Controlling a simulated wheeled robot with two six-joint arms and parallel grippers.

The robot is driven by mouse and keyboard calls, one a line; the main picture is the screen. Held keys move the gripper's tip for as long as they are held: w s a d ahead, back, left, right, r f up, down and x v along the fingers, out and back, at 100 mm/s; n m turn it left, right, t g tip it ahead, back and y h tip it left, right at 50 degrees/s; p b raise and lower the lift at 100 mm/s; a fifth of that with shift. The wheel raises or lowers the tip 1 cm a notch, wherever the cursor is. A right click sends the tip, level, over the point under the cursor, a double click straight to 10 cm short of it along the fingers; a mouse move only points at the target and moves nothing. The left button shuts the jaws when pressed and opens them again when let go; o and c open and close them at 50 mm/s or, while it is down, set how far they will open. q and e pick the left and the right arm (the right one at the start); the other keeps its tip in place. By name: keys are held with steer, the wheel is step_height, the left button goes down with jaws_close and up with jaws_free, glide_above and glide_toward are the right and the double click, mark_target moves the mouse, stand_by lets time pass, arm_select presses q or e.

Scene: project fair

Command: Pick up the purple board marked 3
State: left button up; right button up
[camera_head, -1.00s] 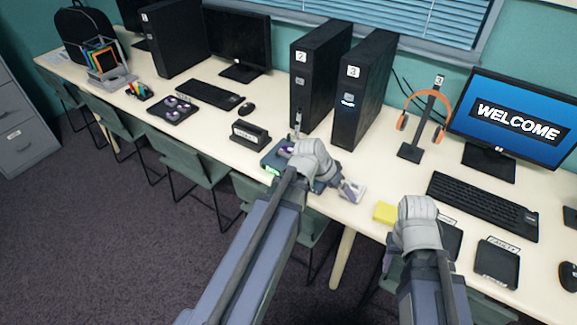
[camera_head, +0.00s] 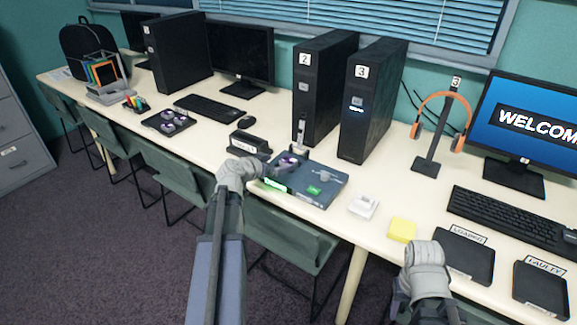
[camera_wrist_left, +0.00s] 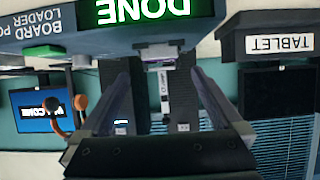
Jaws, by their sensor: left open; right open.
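A small purple piece (camera_head: 288,160) sits at the back left of the blue-grey board loader (camera_head: 318,172); I cannot read a 3 on it. More purple pieces (camera_head: 168,122) lie in a black tray further left. The loader's front display reads DONE in the left wrist view (camera_wrist_left: 150,12). My left gripper (camera_head: 262,166) is open at the loader's front left edge, and its two spread fingers show empty in the left wrist view (camera_wrist_left: 165,95). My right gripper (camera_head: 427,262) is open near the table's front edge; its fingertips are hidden.
A white block (camera_head: 363,206), a yellow block (camera_head: 402,230) and labelled black trays (camera_head: 464,256) are to the right.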

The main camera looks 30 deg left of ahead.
mark_target(286, 162)
arm_select(q)
steer(key=shift+x, duration=0.75)
steer(key=b+x, duration=0.3)
steer(key=x, duration=0.2)
steer(key=shift+f, duration=0.25)
steer(key=c, duration=1.4)
